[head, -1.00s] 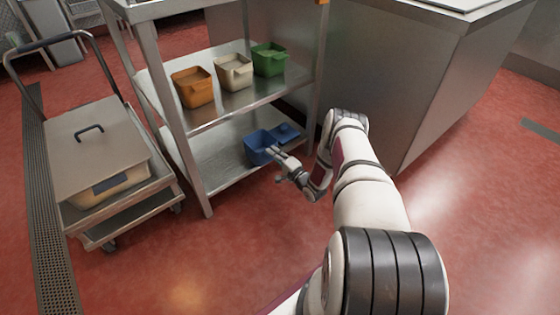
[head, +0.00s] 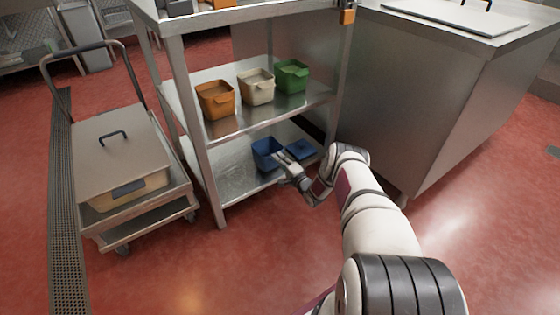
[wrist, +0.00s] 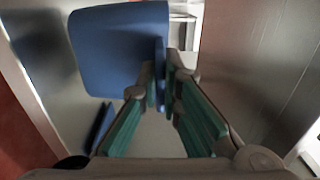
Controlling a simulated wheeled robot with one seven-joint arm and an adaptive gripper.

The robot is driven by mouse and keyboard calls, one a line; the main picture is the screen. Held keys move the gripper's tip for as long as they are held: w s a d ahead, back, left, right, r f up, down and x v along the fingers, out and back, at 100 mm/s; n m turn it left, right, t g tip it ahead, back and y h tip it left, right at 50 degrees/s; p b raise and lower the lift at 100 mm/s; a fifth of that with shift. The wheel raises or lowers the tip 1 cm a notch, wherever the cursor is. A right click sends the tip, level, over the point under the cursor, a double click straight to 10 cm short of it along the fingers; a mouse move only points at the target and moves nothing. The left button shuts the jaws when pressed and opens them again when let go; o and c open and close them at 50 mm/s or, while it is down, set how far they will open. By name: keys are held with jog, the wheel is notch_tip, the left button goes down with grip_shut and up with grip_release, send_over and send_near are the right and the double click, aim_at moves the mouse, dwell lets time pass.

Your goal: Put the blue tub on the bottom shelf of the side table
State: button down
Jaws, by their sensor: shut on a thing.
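The blue tub (head: 265,152) is in the bottom level of the metal side table (head: 232,178), over the bottom shelf near its front right. I cannot tell whether its base touches the shelf. My gripper (head: 281,159) reaches in from the front right and is shut on the tub's rim or wall. In the wrist view, the tub (wrist: 118,45) fills the upper left, and my gripper's fingers (wrist: 165,75) pinch its edge. The tub's far side is hidden there.
A flat blue piece (head: 301,149) lies right of the tub on the bottom shelf. Orange (head: 216,100), cream (head: 256,88) and green (head: 291,77) tubs stand on the shelf above. A cart (head: 122,165) is at the left, a steel cabinet (head: 415,110) at the right. The bottom shelf's left is clear.

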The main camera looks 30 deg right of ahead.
jog(key=shift+f, duration=0.15)
jog(key=shift+f, duration=1.1)
jog(key=c, duration=1.2)
grip_release()
jog(key=shift+s, duration=0.15)
jog(key=s+p, duration=0.2)
jog(key=s, duration=0.4)
jog(key=shift+s+d+p, duration=0.15)
jog(key=shift+s+p, duration=0.2)
jog(key=shift+p, duration=0.05)
jog(key=shift+s+f, duration=0.1)
